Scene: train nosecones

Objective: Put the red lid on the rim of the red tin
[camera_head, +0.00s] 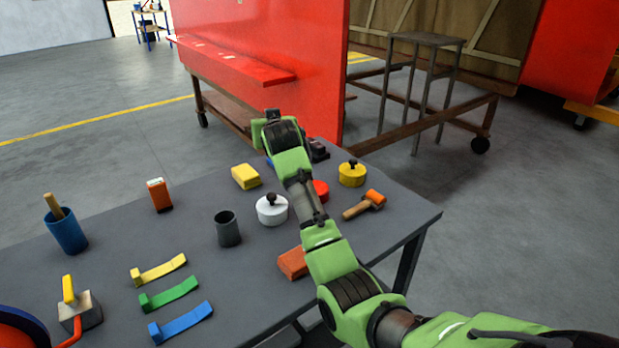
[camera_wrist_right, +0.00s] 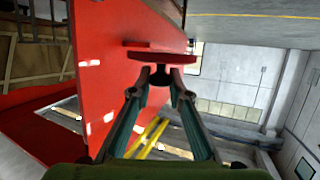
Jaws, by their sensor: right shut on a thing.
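The red tin (camera_head: 321,190) stands on the grey table, partly hidden behind my right arm. I cannot see its rim clearly. In the right wrist view my right gripper (camera_wrist_right: 160,80) is shut on the dark knob of the red lid (camera_wrist_right: 162,57). The lid shows nearly edge-on as a thin red disc beyond the fingertips. In the head view my right arm reaches over the table, and I cannot make out the fingertips or the lid there. My left gripper is in neither view.
A white lidded tin (camera_head: 272,210) and a yellow lidded tin (camera_head: 351,174) stand near the red tin. An orange-headed mallet (camera_head: 364,204), a yellow block (camera_head: 246,176) and a dark grey cup (camera_head: 228,229) are close by. Colored strips lie at the front left.

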